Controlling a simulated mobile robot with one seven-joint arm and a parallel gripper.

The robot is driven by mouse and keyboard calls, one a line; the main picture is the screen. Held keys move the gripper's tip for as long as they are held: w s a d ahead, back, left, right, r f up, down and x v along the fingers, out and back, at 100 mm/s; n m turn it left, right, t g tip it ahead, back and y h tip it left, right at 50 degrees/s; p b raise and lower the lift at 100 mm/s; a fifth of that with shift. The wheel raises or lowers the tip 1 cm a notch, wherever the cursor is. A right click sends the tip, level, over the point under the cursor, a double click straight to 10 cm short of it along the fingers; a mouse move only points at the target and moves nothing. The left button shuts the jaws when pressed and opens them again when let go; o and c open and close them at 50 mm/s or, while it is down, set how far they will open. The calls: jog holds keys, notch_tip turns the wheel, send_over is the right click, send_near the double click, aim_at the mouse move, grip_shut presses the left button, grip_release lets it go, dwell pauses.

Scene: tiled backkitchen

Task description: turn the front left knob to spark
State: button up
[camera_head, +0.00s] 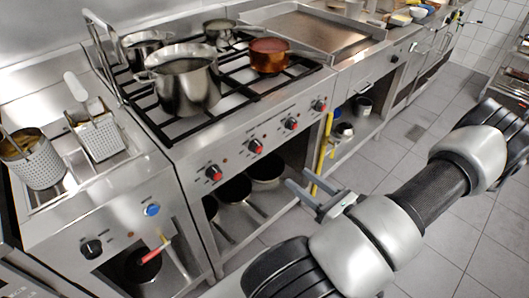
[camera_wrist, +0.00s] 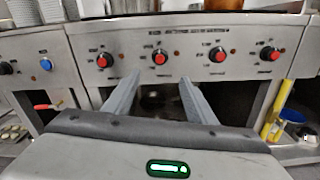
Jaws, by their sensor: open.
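The stove (camera_head: 240,128) has a row of several black knobs with red centres along its steel front panel. The leftmost red-centred knob (camera_head: 214,173) shows at the left end of that panel, and also in the wrist view (camera_wrist: 104,60). The second knob (camera_head: 256,146) is to its right and stands above the gap between my fingers in the wrist view (camera_wrist: 160,57). The labels are too small to read, so I cannot tell which knob is the front left one. My gripper (camera_head: 299,180) is open and empty in front of the stove, apart from the knobs.
A large steel pot (camera_head: 186,88) and a copper pan (camera_head: 268,57) stand on the burners. The fryer (camera_head: 122,196) at left has a blue knob (camera_head: 152,210). Pans (camera_head: 234,189) sit on the shelf under the stove. The tiled floor (camera_head: 365,165) is clear.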

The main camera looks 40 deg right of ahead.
aim_at(260, 149)
jog(key=w, duration=0.5)
jog(key=w+a+b, duration=0.1)
jog(key=w, duration=1.1)
jog(key=shift+w+a+b, duration=0.15)
jog(key=shift+a+b, duration=0.05)
jog(key=shift+b, duration=0.15)
jog(key=c, duration=1)
